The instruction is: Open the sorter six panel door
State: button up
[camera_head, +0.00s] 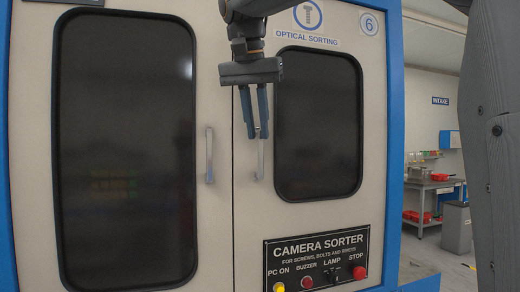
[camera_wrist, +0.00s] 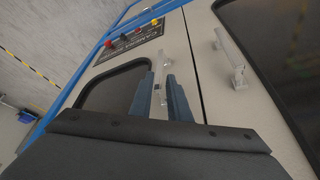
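The sorter marked 6 (camera_head: 369,24) has a cream front with a blue frame. Its right door (camera_head: 250,215) has a dark window (camera_head: 317,124) and an upright metal handle (camera_head: 260,160) near the seam. Its left door (camera_head: 219,230) has a larger dark window and its own handle (camera_head: 209,155). Both doors look closed. My gripper (camera_head: 257,136) points down at the upper end of the right door's handle, with its fingers apart. In the wrist view, the blue fingers (camera_wrist: 168,82) line up with that handle (camera_wrist: 159,65); I cannot tell whether they touch it.
A control panel (camera_head: 316,259) with a lamp and knobs sits below the right window. To the right, a room opens with a metal table (camera_head: 432,184), red bins and a grey bin (camera_head: 457,228). The left handle (camera_wrist: 230,57) lies right of my fingers in the wrist view.

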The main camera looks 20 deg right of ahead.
aim_at(260, 145)
jog(key=p+x, duration=0.1)
jog(key=x, duration=0.5)
jog(key=shift+w+d+f, duration=0.1)
jog(key=shift+f, duration=0.1)
grip_shut()
dwell(1.2)
